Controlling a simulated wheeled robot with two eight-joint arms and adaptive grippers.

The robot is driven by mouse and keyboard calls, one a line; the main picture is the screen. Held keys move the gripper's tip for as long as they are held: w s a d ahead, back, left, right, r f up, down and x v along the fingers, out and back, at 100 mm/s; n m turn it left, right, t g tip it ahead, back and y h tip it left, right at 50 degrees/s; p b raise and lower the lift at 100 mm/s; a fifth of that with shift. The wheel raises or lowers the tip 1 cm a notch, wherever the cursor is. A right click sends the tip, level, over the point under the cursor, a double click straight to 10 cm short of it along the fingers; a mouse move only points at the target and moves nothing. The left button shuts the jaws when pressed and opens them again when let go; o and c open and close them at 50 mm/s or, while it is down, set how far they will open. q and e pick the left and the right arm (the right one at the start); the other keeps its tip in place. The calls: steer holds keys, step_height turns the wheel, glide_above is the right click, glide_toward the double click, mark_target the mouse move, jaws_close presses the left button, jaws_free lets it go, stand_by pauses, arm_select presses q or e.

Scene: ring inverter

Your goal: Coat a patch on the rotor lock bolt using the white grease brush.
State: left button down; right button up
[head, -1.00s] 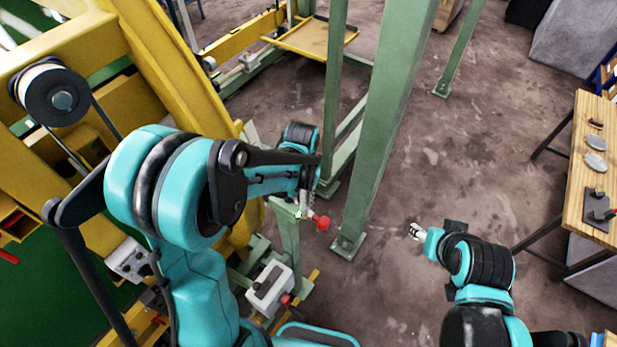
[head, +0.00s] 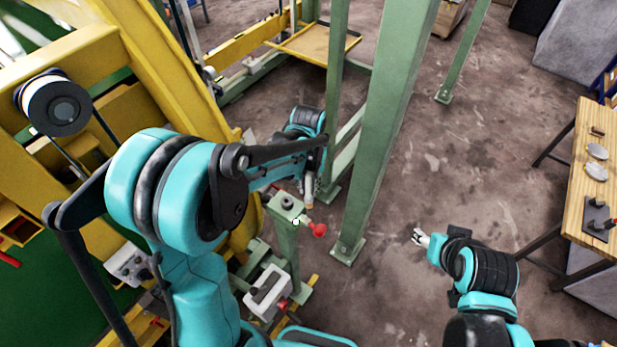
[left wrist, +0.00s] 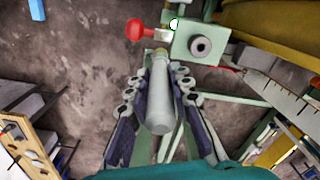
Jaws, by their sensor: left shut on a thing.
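My left gripper (head: 308,188) is shut on the grease brush (left wrist: 160,100), whose pale handle lies between the pads in the left wrist view. The brush (head: 309,194) points toward the post, its tip close to the bolt; I cannot tell whether they touch. The rotor lock bolt, with a red knob (head: 318,230), sticks out sideways from the green post's head (head: 285,206). In the left wrist view the red knob (left wrist: 136,29) is at the top. A small white spot (left wrist: 174,24) shows where bolt and block meet. My right gripper (head: 417,237) is open and empty over the floor.
A tall green column (head: 383,130) stands just right of the post. Yellow machine framing (head: 165,75) is on the left. A wooden table (head: 577,190) with metal discs and a small fixture is at the right.

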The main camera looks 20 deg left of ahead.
arm_select(q)
steer(key=shift+w+r+p, duration=0.1)
steer(key=shift+r+p, duration=0.35)
steer(key=shift+r, duration=0.5)
steer(key=shift+s+r, duration=0.2)
steer(key=shift+r, duration=0.3)
steer(key=shift+w+f, duration=0.1)
steer(key=shift+w, duration=0.05)
